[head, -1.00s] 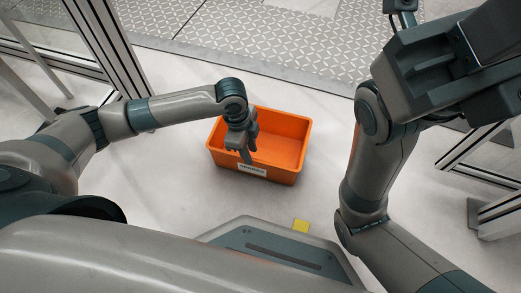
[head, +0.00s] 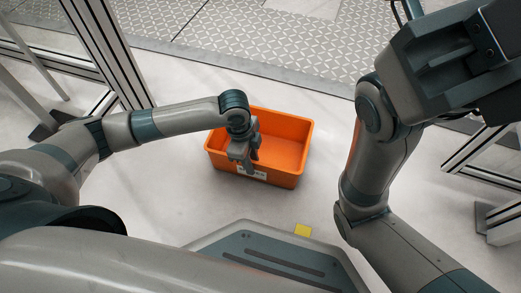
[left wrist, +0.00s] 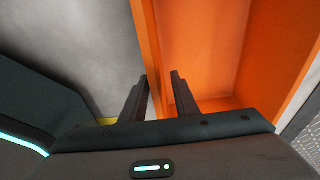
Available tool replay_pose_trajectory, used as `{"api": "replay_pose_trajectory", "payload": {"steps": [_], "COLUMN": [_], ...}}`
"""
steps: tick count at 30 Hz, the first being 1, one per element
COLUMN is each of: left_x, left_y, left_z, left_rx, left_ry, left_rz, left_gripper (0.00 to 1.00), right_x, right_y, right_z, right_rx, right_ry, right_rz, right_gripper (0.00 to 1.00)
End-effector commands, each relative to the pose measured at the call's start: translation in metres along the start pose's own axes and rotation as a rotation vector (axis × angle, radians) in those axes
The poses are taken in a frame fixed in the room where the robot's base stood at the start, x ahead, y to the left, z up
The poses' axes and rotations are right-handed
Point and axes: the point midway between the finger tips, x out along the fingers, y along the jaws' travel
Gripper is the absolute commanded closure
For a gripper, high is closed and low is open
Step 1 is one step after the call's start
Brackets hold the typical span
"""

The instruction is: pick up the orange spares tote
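The orange spares tote (head: 285,127) is an open, empty-looking bin on the pale floor in the middle of the head view. Its white front label (head: 259,175) is partly hidden by my left gripper. My left gripper (head: 246,165) points down at the tote's near wall. In the left wrist view the left gripper (left wrist: 160,78) is open, its two fingers apart. The tote's wall (left wrist: 150,40) runs between them, one finger on the outer side and one over the inside. Contact cannot be made out. My right arm is raised at the right; its fingertips are not visible.
A metal frame post (head: 108,50) stands at the left, and another frame (head: 470,150) at the right. Patterned floor plates (head: 270,35) lie behind. The floor around the tote is clear.

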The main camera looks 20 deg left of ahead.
Motion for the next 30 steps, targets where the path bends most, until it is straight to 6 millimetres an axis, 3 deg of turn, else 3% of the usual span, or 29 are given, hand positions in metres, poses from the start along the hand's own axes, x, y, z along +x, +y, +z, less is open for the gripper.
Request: {"api": "replay_pose_trajectory", "payload": {"steps": [3, 12, 29, 30], "left_x": [0.017, 0.039, 0.04, 0.04], "left_y": [0.001, 0.002, 0.002, 0.002], "left_z": [0.001, 0.001, 0.001, 0.001], "left_rx": [0.001, 0.0, 0.0, 0.0], "left_ry": [0.0, -0.001, -0.001, -0.001], "left_rz": [0.0, 0.0, 0.0, 0.0], "left_gripper": [0.73, 0.73, 0.73, 0.77], "right_x": [-0.01, -0.012, -0.01, -0.01], "right_y": [-0.002, -0.007, -0.008, -0.008], "right_z": [-0.006, -0.011, -0.011, -0.011], "right_rx": [0.001, 0.017, 0.017, 0.017], "right_ry": [0.004, 0.017, 0.023, 0.022], "right_rz": [-0.007, -0.016, -0.023, -0.022], "right_gripper": [0.69, 0.69, 0.69, 0.69]}}
